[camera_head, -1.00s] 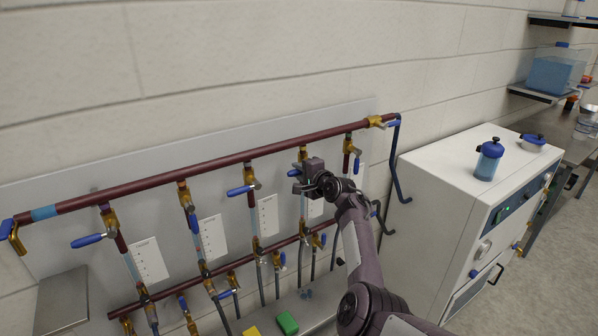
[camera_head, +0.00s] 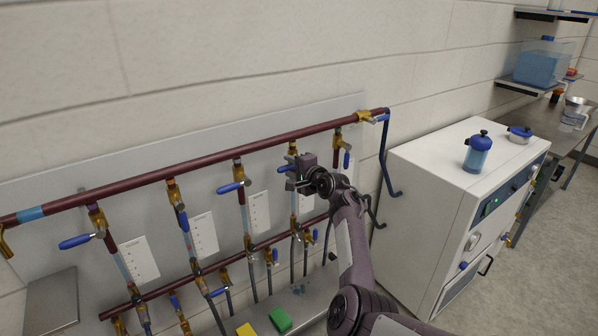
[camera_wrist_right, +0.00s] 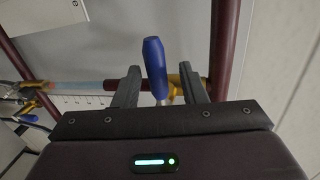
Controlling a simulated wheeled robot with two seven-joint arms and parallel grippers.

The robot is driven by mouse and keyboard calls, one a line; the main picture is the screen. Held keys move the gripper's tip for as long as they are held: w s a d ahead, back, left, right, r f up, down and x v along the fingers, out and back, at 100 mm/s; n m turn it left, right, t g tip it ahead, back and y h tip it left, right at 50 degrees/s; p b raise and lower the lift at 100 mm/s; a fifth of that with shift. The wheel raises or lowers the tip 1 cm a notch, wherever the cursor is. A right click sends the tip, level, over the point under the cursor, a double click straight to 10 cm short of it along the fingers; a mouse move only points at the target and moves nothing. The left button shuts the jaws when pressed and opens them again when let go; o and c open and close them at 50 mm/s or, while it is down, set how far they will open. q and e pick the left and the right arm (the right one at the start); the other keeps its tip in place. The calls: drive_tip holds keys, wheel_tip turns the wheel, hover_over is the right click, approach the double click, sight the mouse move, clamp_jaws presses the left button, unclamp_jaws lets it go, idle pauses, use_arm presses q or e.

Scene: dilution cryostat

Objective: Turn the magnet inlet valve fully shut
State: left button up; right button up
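A row of brass valves with blue lever handles hangs from the upper dark red pipe. My right gripper (camera_head: 292,184) is at the fourth valve from the left (camera_head: 292,151), just below its body. That valve's blue handle (camera_head: 283,169) sticks out to the left in the head view. In the right wrist view the blue handle (camera_wrist_right: 154,62) stands between the two fingers of the right gripper (camera_wrist_right: 159,82), with a gap on each side. The fingers are apart. Labels are too small to read, so I cannot tell which valve is the magnet inlet. My left gripper is not in view.
Neighbouring valves stand close on both sides, with blue handles at the left (camera_head: 233,187) and right (camera_head: 346,159). A lower red pipe (camera_head: 205,270) carries more small valves. A white cabinet (camera_head: 420,175) stands to the right. Yellow (camera_head: 245,331) and green (camera_head: 281,320) blocks lie below.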

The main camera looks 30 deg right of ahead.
drive_tip(key=b+v, duration=0.1)
drive_tip(key=v, duration=0.5)
drive_tip(key=shift+s, duration=0.3)
drive_tip(key=shift+r, duration=0.1)
idle(0.9)
